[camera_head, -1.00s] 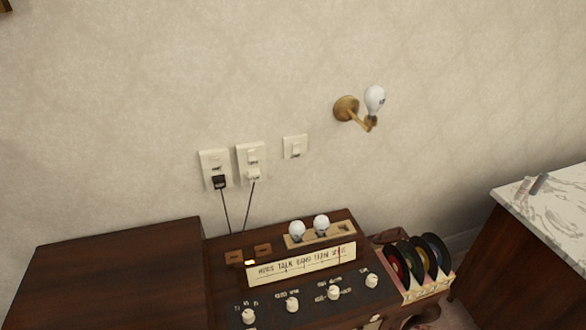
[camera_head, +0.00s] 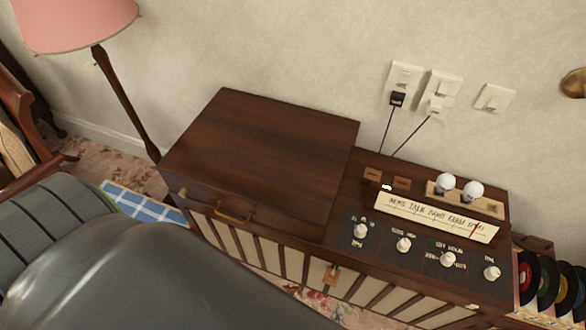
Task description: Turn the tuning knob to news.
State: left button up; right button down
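The wooden radio cabinet (camera_head: 347,196) stands against the wall. On its right part is a cream tuning dial (camera_head: 425,214) with words in a row, "NEWS" at the left end. A red pointer (camera_head: 474,229) stands near the dial's right end. Below the dial is a dark panel with several white knobs: the far left (camera_head: 361,231), second (camera_head: 404,245), third (camera_head: 447,259) and far right (camera_head: 492,273). Their labels are too small to read surely, so I cannot tell which is the tuning knob. Neither gripper is in view.
Two white bulbs (camera_head: 459,187) sit in a holder behind the dial. Records (camera_head: 547,283) stand at right. Plugs and cords (camera_head: 397,99) hang from wall plates. A pink lamp (camera_head: 75,22) stands at left. A large grey shape covers the lower left.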

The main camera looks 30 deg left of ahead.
aim_at(492, 273)
jog(key=u, duration=0.55)
jog(key=z, duration=1.5)
jog(key=k+j+z, duration=0.3)
jog(key=i+l, duration=0.1)
jog(key=i, duration=0.05)
